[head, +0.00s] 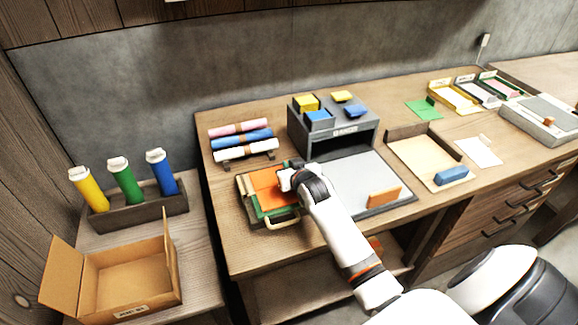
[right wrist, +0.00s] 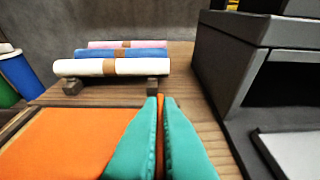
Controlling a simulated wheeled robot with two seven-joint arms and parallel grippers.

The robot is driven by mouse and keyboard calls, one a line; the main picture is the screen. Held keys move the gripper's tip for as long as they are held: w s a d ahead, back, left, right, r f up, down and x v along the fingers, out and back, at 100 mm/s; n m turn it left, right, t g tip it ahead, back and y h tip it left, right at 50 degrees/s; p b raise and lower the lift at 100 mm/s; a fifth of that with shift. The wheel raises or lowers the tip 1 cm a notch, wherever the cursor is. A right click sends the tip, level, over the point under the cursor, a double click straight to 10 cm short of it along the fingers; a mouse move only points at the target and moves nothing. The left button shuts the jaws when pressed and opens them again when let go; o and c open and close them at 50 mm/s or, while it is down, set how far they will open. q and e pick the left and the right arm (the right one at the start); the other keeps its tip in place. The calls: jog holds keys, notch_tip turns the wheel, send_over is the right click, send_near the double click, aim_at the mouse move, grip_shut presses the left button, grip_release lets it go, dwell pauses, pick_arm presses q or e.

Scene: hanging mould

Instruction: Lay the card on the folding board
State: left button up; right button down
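Orange card (head: 268,181) lies in a wooden tray with a pale handle at the front left of the desk; it also fills the lower left of the right wrist view (right wrist: 62,142). My right gripper (head: 287,180) is at the tray's right edge. In the right wrist view its teal fingers (right wrist: 161,125) are closed together, with a thin orange strip between them that looks like a card's edge. The pale grey flat board (head: 358,172), which looks like the folding board, lies right of the tray, partly behind my arm. My left gripper is not in view.
A grey box (head: 333,137) with yellow and blue blocks stands behind the board. Rolls (head: 242,140) lie on a rack behind the tray. An orange-brown block (head: 384,197) sits on the board's front right. An open carton (head: 125,276) stands at left.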

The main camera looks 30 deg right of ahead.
jog(key=shift+f, duration=0.3)
jog(key=c, duration=1.6)
grip_release()
jog(key=shift+o, duration=0.2)
jog(key=shift+s, duration=0.1)
jog(key=v, duration=1.2)
jog(key=shift+f, duration=0.1)
